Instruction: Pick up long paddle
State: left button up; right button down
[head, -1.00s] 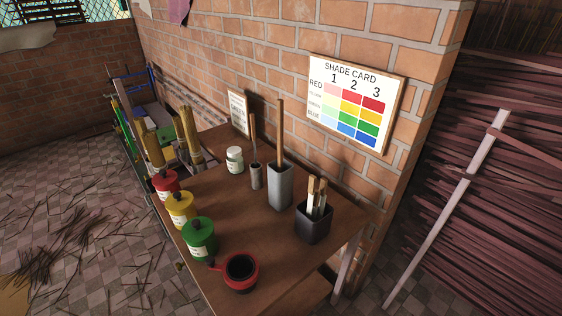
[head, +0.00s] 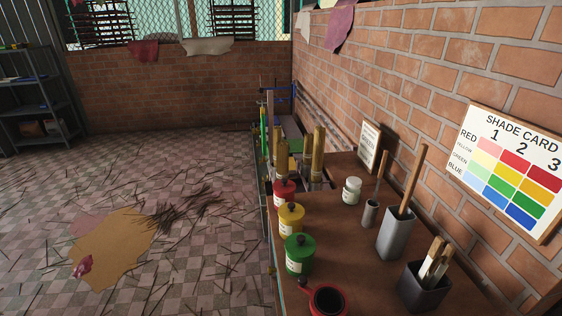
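A long wooden paddle (head: 413,178) stands upright, slightly tilted, in a tall grey metal holder (head: 396,236) on the brown table. A shorter, thinner wooden stick (head: 381,172) stands in a small grey cup (head: 370,213) to its left. Several short wooden handles with pale parts (head: 434,262) stand in a dark square holder (head: 423,288) at the table's near right. The lower ends of the paddle and stick are hidden inside their holders. Neither of my grippers shows in the head view.
Red (head: 284,193), yellow (head: 291,220) and green (head: 299,255) lidded pots line the table's left edge. A white jar (head: 351,191) stands farther back. A brick wall with a shade card (head: 509,172) bounds the right. Open floor with scattered sticks lies left.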

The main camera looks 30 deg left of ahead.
aim_at(423, 149)
jog(key=i+l+u, duration=0.1)
jog(key=l+u, duration=0.85)
jog(key=k+l+u, duration=0.15)
jog(key=l+u, duration=0.3)
jog(key=k+l+u, duration=0.15)
jog(key=l+u, duration=0.35)
jog(key=k+l+u, duration=0.25)
jog(key=l+u, duration=0.2)
jog(key=l, duration=0.1)
